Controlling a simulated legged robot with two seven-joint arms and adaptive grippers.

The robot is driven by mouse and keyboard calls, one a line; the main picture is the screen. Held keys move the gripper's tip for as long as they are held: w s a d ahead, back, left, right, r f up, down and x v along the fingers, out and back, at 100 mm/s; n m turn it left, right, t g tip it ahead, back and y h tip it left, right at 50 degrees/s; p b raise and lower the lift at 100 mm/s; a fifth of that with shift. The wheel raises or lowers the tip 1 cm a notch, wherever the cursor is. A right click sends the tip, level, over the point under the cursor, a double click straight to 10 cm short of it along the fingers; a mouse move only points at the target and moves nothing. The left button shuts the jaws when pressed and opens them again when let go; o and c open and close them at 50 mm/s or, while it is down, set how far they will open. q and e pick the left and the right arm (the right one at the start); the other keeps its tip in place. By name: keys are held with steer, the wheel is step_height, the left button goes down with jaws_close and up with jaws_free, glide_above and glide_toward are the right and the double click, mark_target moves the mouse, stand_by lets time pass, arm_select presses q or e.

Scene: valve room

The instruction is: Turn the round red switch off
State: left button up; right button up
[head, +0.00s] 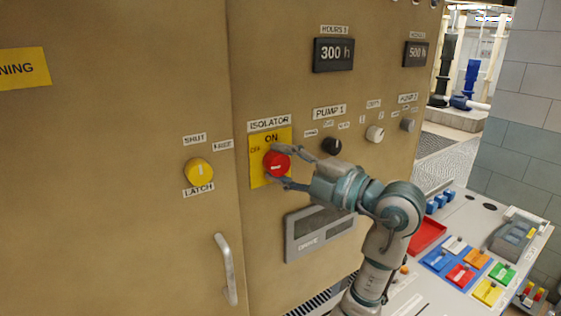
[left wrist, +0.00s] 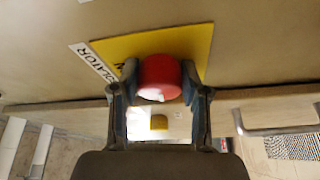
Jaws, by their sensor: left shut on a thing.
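The round red switch (head: 276,165) sits on a yellow plate (head: 257,174) under the label ISOLATOR. ON is printed above the switch and OFF at its upper left. My left gripper (head: 287,168) has its fingers on either side of the switch and is shut on it. In the left wrist view the red switch (left wrist: 160,75) is between the two fingertips (left wrist: 160,86), with a pale mark at its lower edge. The fingers hide part of the switch rim, and its exact pointer angle is hard to tell. My right gripper is not in view.
A yellow LATCH knob (head: 198,172) is to the left, above a door handle (head: 226,268). A black knob (head: 331,146) under PUMP 1 is close above my gripper. A bench with coloured blocks (head: 461,275) is at lower right.

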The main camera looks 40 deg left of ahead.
arm_select(q)
steer(key=shift+f+n, duration=0.15)
steer(key=shift+n, duration=0.35)
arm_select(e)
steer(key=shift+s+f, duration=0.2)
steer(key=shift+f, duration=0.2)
arm_select(q)
steer(key=shift+f, duration=0.1)
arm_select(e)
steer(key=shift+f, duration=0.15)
